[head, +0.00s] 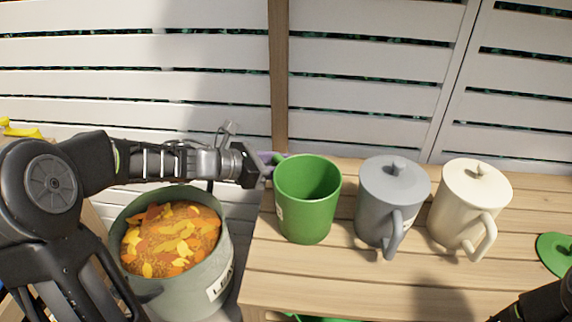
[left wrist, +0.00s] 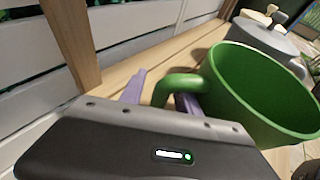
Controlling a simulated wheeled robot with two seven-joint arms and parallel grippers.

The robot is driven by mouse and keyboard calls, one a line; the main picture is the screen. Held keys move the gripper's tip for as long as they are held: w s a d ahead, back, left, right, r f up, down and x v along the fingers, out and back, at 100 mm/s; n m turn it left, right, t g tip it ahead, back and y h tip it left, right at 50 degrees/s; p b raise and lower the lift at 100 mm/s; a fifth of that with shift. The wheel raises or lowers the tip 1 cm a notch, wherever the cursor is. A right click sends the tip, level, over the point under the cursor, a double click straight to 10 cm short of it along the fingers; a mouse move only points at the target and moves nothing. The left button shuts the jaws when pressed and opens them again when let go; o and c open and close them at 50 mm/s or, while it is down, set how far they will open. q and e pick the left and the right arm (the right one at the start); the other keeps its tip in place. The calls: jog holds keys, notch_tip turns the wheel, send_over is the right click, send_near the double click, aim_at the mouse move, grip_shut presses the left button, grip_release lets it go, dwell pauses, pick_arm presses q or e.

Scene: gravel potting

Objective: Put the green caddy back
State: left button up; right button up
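The green caddy (head: 306,205) stands upright and lidless on the wooden bench, left of two lidded caddies. It looks empty as far as I can see. Its handle (left wrist: 180,84) points toward my left gripper. My left gripper (head: 268,163) is at the handle, with its purple fingers (left wrist: 162,96) apart on either side of it. A gap shows between the left finger and the handle; contact on the other side is unclear. The green lid (head: 555,254) lies on the bench at the far right. Only a dark part of my right arm shows at the lower right.
A grey lidded caddy (head: 385,207) and a cream lidded caddy (head: 462,210) stand on the bench (head: 340,280) to the right. A large bin (head: 165,295) of orange leaves stands left of the bench. A white slatted fence (head: 370,65) runs close behind.

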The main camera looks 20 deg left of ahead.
pick_arm(q)
jog(key=p+v, duration=0.2)
jog(key=v, duration=1)
